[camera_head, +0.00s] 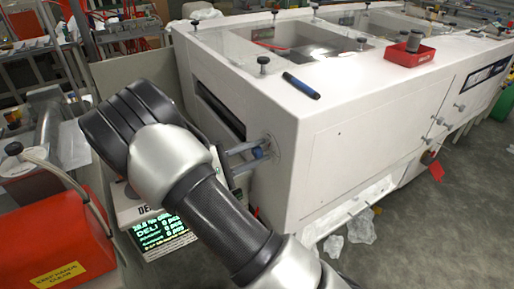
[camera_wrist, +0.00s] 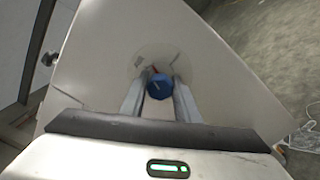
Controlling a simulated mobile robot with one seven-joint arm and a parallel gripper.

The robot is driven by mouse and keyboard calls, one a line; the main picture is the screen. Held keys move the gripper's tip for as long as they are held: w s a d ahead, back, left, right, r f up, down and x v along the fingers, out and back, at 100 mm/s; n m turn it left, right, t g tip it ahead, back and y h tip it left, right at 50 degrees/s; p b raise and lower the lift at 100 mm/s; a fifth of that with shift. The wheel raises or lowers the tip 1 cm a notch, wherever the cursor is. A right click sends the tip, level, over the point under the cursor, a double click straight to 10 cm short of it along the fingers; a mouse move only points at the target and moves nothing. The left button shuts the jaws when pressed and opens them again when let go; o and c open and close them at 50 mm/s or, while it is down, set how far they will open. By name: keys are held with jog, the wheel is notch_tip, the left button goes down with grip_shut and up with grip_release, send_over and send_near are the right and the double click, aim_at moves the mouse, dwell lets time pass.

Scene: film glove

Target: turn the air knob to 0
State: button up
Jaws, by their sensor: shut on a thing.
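The air knob (camera_wrist: 160,86) is a small blue knob with a pale pointer line, on a round light dial plate (camera_wrist: 146,57) on the machine's white end panel. My gripper (camera_wrist: 160,92) has one finger on each side of the knob and is shut on it. In the head view the knob (camera_head: 257,153) shows as a small blue spot between the fingers of my gripper (camera_head: 256,152). The dial's markings are too small to read, apart from a small red mark near the knob. I cannot tell which value the pointer shows.
The white machine (camera_head: 350,130) fills the middle and right, with a blue marker (camera_head: 301,86) and a red tray (camera_head: 396,54) on top. A box with a green display (camera_head: 163,232) stands below my arm. A red case (camera_head: 55,235) is at left. Plastic wrap (camera_head: 361,227) lies on the floor.

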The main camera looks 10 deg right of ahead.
jog(key=shift+n+p, duration=1)
jog(key=shift+n, duration=1.2)
jog(key=o, duration=1)
jog(key=shift+o, duration=0.2)
jog(key=v, duration=1.2)
jog(key=shift+b, duration=0.45)
